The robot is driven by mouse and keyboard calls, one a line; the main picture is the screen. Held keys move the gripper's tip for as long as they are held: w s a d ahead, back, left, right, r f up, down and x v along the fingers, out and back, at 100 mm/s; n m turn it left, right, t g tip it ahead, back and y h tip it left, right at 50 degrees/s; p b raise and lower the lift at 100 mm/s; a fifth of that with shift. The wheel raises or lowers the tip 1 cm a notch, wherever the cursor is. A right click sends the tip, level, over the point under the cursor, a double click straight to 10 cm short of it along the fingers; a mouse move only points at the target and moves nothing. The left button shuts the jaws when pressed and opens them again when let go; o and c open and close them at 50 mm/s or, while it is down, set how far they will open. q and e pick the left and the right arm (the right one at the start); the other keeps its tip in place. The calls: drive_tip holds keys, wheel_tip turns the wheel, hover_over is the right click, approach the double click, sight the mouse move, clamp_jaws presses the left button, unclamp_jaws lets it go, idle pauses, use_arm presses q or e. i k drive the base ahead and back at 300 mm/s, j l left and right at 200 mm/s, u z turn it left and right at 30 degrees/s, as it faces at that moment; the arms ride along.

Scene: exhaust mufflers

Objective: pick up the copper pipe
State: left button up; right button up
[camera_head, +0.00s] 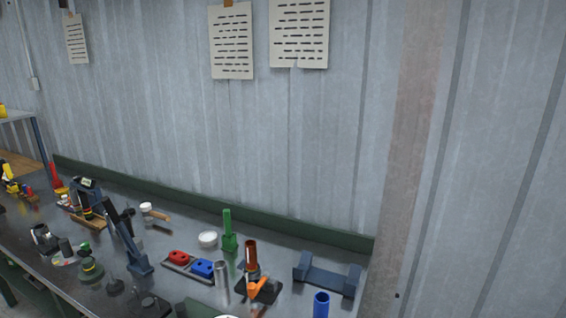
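Neither of my grippers is in view.
Close around the pipe are a green upright piece (229,232), a silver cylinder (222,278), red and blue blocks (202,268), a blue-grey cradle (327,275) and a blue cylinder (321,304). A green ledge and metal wall (300,160) stand behind. The left side is cluttered.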

sight(250, 246)
drive_tip(key=i+j+u, duration=0.1)
drive_tip(key=j, duration=0.15)
drive_tip(key=i+j+u, duration=0.1)
drive_tip(key=j, duration=0.15)
drive_tip(key=i+j+u, duration=0.15)
drive_tip(key=i+j, duration=0.15)
drive_tip(key=i, duration=0.2)
